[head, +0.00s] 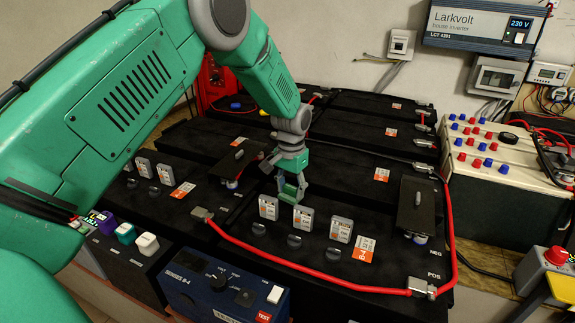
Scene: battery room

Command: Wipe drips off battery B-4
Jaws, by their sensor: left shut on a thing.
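Battery B-4 (235,215) is the black block at the front right, with an orange and white B-4 label (360,248). Three small grey-framed cards (302,218) stand on its top, each behind a dark round cap (294,241). I cannot make out any drips on the dark surface. My left gripper (290,197) comes down from the green arm, just behind the cards and over the rear part of B-4. My right gripper is not in view.
A red cable (310,274) runs along the front of B-4 to a terminal (421,288) and up its right side. A blue tester box (215,290) is in front. Other black batteries lie behind and to the left.

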